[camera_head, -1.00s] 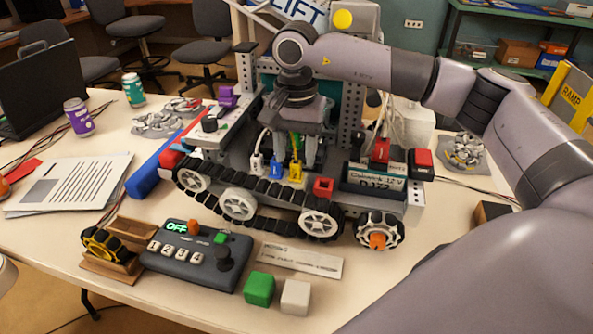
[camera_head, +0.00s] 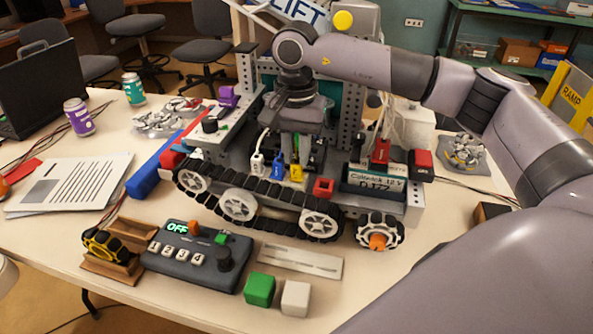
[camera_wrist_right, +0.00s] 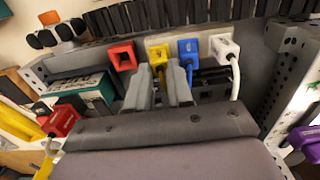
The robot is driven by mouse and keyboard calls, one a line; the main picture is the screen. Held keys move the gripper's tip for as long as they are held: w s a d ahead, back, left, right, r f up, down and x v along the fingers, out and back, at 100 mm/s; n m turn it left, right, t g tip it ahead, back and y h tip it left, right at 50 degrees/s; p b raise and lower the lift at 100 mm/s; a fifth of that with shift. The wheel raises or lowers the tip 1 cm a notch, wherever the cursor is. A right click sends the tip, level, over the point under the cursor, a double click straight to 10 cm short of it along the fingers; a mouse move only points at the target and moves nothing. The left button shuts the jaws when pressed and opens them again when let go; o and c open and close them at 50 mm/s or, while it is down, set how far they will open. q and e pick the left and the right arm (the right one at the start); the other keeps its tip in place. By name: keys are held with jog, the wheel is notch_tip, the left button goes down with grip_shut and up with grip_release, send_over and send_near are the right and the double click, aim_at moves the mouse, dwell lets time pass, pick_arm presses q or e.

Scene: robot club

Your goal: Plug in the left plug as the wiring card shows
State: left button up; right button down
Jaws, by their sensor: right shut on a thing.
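My right gripper (camera_wrist_right: 159,66) is over the tracked robot, its fingertips on either side of the yellow plug (camera_wrist_right: 158,53) and shut on it. The yellow plug also shows in the head view (camera_head: 296,172). To its left there stand a blue plug (camera_head: 277,170) and, furthest left, a white plug (camera_head: 257,162), both seated in a row on the deck. In the wrist view this order is reversed. The plug bottoms and socket contacts are hidden. A pale card with small print (camera_head: 300,262) lies in front of the tracks; its text is unreadable. My left gripper is not in view.
A red hollow block (camera_head: 323,187) sits right of the yellow plug. A battery (camera_head: 374,181) with a red connector (camera_head: 380,151) stands further right. A control box (camera_head: 196,256) reading OFF and green (camera_head: 260,289) and white (camera_head: 295,297) blocks lie in front.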

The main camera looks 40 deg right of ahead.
aim_at(296, 162)
jog(key=shift+r+p, duration=1.1)
jog(key=shift+r, duration=0.75)
jog(key=c, duration=1.8)
grip_release()
grip_shut()
